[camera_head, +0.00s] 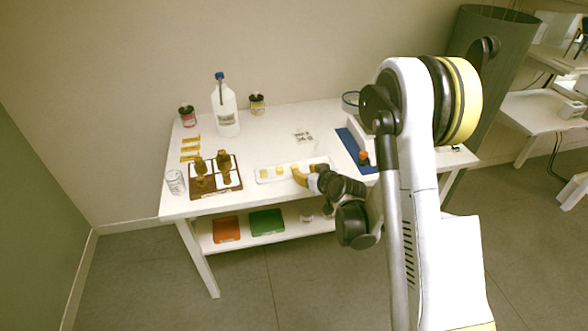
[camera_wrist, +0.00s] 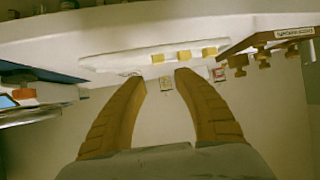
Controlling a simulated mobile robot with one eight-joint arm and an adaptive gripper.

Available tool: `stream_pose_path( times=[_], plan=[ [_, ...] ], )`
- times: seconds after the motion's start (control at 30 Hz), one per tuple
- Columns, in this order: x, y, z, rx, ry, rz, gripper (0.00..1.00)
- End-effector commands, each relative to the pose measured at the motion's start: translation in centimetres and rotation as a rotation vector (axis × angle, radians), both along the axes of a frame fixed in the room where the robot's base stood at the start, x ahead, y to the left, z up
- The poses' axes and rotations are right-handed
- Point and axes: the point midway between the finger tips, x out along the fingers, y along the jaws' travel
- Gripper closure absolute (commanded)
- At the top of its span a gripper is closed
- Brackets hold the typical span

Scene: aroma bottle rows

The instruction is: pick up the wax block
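Small yellow blocks, likely the wax, sit in a row on a long white tray (camera_head: 316,161) near the table's front edge. In the wrist view they are a left block (camera_wrist: 158,58), a middle block (camera_wrist: 184,55) and a right block (camera_wrist: 209,51) on the same tray (camera_wrist: 110,62). The head view shows a left block (camera_head: 264,173) and a middle block (camera_head: 280,168). My gripper (camera_wrist: 159,77) is open, with nothing held between its yellow fingers. In the head view my gripper (camera_head: 299,176) is at the tray's front right, partly hiding it.
A brown rack (camera_head: 203,188) with amber bottles stands left of the tray, beside a clear glass (camera_head: 175,182). A blue mat (camera_head: 352,148) with an orange-topped item (camera_head: 363,156) lies right. A large blue-capped bottle (camera_head: 226,108) stands behind. The lower shelf holds orange and green trays.

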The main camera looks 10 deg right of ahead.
Motion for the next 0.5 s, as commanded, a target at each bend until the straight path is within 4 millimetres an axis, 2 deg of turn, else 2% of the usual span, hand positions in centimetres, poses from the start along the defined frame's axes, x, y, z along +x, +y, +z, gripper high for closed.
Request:
stream_pose_path(
  times=[0.17, 0.23, 0.5],
  plan=[
    [2.2, 0.5, -0.9, 0.000, 0.000, 0.002, 0.64],
    [3.3, 0.7, -1.9, -0.001, 0.001, 0.001, 0.64],
    [5.5, 1.0, -3.5, 0.001, 0.001, 0.000, 0.64]
  ],
)
